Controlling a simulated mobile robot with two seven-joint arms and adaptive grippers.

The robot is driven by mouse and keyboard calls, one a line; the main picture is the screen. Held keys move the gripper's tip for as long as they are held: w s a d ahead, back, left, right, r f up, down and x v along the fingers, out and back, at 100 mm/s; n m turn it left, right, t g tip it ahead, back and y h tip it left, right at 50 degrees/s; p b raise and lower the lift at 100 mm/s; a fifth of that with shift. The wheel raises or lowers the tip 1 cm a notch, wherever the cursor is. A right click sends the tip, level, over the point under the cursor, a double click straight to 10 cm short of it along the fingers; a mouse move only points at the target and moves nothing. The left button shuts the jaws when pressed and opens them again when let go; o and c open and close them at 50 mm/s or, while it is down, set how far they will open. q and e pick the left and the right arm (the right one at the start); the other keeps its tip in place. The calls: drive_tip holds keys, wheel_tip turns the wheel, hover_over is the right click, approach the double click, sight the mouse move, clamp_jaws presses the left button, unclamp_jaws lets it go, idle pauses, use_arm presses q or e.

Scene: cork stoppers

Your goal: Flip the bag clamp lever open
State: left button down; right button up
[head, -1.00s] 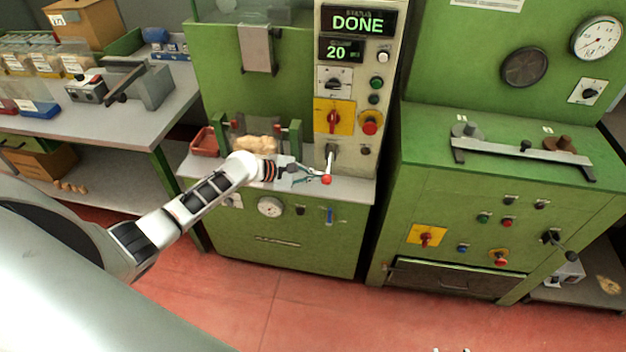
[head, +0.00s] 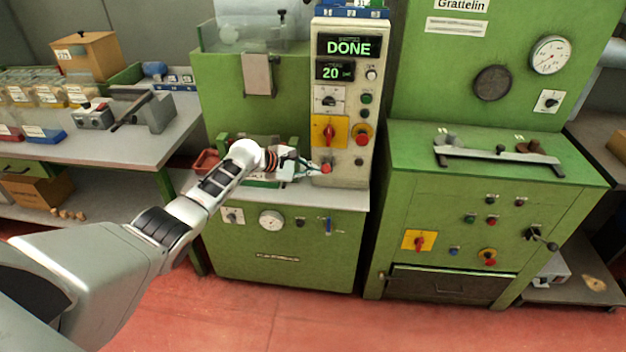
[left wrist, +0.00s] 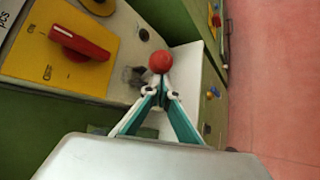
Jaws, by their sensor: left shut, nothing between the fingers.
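The bag clamp lever shows as a red ball knob (head: 326,168) in front of the lower part of the machine's control panel. In the left wrist view the red knob (left wrist: 160,61) is just beyond my fingertips. My left gripper (head: 313,173) reaches in from the left at the knob. Its teal fingers (left wrist: 160,84) meet at their tips, shut with nothing between them. The tips look in contact with the knob or very close. The lever's shaft and pivot are mostly hidden. My arm covers most of the bag area. My right gripper is out of view.
The control panel (head: 347,90) reads DONE and 20. A yellow rotary switch plate (head: 328,131) and a red stop button (head: 363,133) sit just above the knob. A grey bench (head: 110,148) stands left; another green machine (head: 480,230) stands right.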

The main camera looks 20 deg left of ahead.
use_arm(q)
drive_tip(key=shift+w+d+r, duration=0.1)
drive_tip(key=shift+w+r, duration=0.4)
drive_tip(key=shift+r, duration=0.3)
drive_tip(key=shift+w+r+p, duration=0.1)
drive_tip(key=shift+r+p, duration=0.05)
drive_tip(key=shift+p, duration=0.15)
